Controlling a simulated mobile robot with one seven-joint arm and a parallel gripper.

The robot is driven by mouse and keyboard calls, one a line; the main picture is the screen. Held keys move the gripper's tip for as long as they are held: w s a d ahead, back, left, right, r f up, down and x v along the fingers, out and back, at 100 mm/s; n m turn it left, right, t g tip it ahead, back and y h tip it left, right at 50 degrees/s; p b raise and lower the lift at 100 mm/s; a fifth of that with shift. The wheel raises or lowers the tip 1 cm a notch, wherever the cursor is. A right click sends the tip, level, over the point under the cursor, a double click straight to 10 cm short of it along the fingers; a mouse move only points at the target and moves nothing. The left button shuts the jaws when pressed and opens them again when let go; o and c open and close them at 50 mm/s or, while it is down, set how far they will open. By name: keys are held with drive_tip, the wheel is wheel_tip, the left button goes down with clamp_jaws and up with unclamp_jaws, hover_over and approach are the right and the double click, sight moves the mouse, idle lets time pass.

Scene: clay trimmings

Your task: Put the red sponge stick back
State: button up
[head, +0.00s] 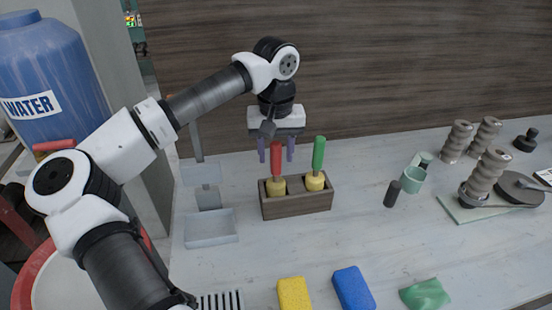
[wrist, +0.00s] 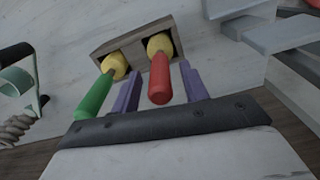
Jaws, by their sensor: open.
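The red sponge stick (head: 276,160) stands upright in the left slot of a wooden holder (head: 297,205), its yellow sponge end down and its red handle up. My gripper (head: 276,152) is open above the holder, with its purple fingers on either side of the red handle. In the wrist view, the red handle (wrist: 160,80) shows between the two fingers (wrist: 162,88), with gaps beside it. A green sponge stick (head: 318,155) stands in the right slot, outside the fingers.
Yellow (head: 294,294) and blue sponges (head: 353,288) and a green cloth (head: 425,294) lie at the front. The table between is clear.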

wheel_tip(320, 180, up, 10)
drive_tip(key=shift+f+b, duration=0.1)
drive_tip(key=shift+b, duration=0.55)
